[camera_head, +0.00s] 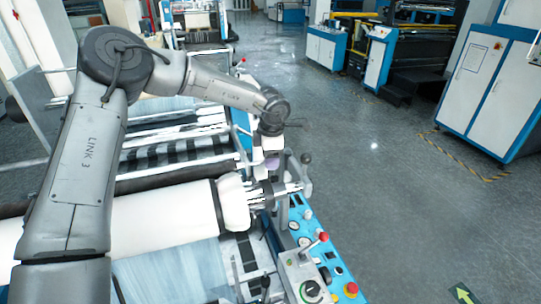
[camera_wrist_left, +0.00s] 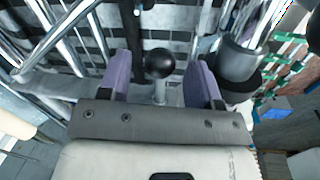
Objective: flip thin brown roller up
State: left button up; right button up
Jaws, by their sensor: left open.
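My left gripper (camera_head: 272,162) hangs down at the right end of the laminating machine, its purple finger pads partly hidden by my wrist in the head view. In the left wrist view my left gripper (camera_wrist_left: 160,78) is open. A black ball knob (camera_wrist_left: 159,63) on a pale metal stem appears between the two pads, with gaps on both sides; I cannot tell its depth. A black-knobbed lever (camera_head: 306,159) stands just right of the gripper in the head view. A thin dark roller (camera_head: 180,174), perhaps the brown one, lies behind the large white roll and runs leftward, partly hidden by my arm.
The large white roll (camera_head: 150,219) lies in front, with its metal shaft at the right. A blue control panel (camera_head: 318,262) with knobs and red buttons is at the front right. Open grey floor (camera_head: 400,210) lies to the right; blue-white cabinets (camera_head: 490,85) stand beyond.

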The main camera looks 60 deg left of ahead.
pick_arm(q)
jog(key=shift+f, duration=0.55)
grip_shut()
